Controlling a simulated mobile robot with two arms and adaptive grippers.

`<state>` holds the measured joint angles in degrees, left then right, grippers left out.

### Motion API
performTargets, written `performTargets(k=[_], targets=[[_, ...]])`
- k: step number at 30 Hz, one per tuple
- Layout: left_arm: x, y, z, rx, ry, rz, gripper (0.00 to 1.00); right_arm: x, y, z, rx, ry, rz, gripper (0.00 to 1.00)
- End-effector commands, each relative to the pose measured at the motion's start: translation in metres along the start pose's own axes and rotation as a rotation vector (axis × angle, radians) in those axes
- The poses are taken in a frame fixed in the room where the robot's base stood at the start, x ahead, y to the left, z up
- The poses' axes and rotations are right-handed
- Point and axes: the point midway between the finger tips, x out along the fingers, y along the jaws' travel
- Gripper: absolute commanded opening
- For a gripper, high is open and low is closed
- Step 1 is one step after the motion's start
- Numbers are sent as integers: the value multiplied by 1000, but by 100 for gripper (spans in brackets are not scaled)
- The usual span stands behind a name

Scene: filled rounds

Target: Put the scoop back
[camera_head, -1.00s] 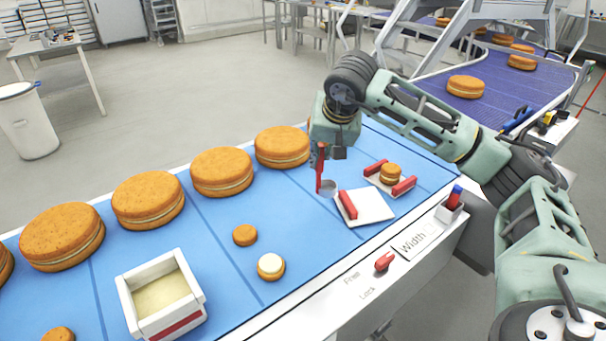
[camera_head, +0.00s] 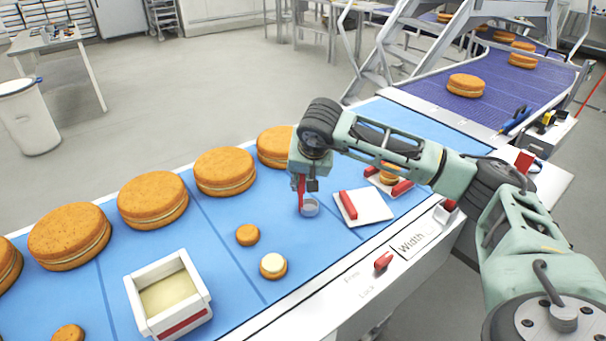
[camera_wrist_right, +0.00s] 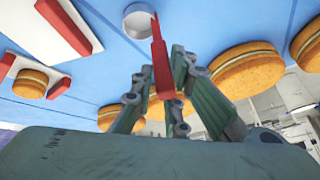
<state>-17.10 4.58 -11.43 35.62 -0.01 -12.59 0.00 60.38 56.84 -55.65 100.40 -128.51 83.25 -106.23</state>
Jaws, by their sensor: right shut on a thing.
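The scoop has a red handle and a small grey-white cup (camera_head: 309,207). My right gripper (camera_head: 302,180) is shut on the scoop's red handle and holds it above the blue belt, cup end down. In the right wrist view the handle (camera_wrist_right: 162,62) stands between the fingers (camera_wrist_right: 160,85), with the round cup (camera_wrist_right: 138,20) beyond it. Whether the cup touches the belt is unclear. A white tray with a red bar (camera_head: 365,208) lies just right of the scoop. My left gripper is not in view.
A white box of cream (camera_head: 140,297) stands at front left. A small cake with a cream top (camera_head: 273,266) and a plain small cake (camera_head: 247,235) lie between it and the scoop. Large filled rounds (camera_head: 225,171) line the belt's far side.

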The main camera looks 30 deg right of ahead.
Motion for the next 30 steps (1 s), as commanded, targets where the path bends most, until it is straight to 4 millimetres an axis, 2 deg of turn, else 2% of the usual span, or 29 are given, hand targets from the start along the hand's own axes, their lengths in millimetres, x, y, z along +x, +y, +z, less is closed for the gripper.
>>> performTargets(k=[1,2,8,20,23,30], targets=[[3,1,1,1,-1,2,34,3,1,1,0,1,0,0],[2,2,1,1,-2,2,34,2,0,1,0,0,0,16],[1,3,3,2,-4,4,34,1,0,1,0,0,1,32],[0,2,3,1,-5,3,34,-5,0,-1,0,1,-1,32],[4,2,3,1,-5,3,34,-20,-1,-2,0,4,-3,32],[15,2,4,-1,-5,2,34,-72,-1,-2,1,6,-5,32]])
